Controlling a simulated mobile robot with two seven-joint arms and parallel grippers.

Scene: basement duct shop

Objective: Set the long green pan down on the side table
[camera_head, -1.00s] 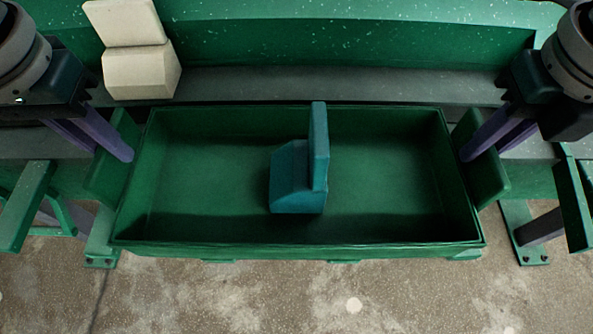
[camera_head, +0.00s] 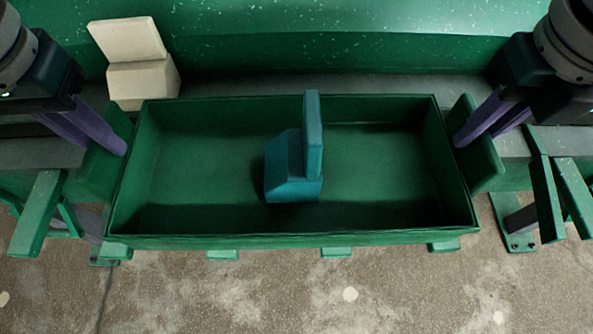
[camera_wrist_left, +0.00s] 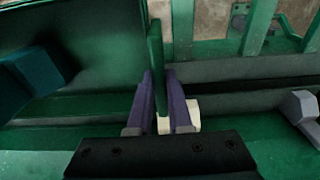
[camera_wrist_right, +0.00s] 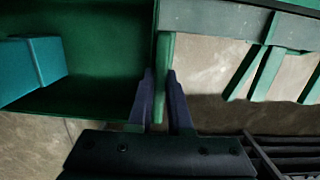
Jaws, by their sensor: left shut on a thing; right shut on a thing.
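The long green pan (camera_head: 200,240) is an open rectangular tray, about level, in the middle of the head view. A teal angular block with an upright part (camera_head: 290,180) sits in it. My left gripper (camera_head: 124,148) is shut on the pan's left end; the left wrist view shows its purple fingers (camera_wrist_left: 160,90) either side of a thin green plate. My right gripper (camera_head: 458,142) is shut on the right end, as the right wrist view (camera_wrist_right: 162,90) also shows. A grey-topped surface (camera_head: 250,87) runs behind the pan. I cannot tell whether it is the side table or whether the pan touches it.
A cream block with a tilted back (camera_head: 145,82) stands on the grey surface, close behind the pan's left corner. A speckled green wall (camera_head: 400,62) rises behind. Green frame parts (camera_head: 38,215) stand at both sides. Bare concrete floor (camera_head: 290,295) shows in front.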

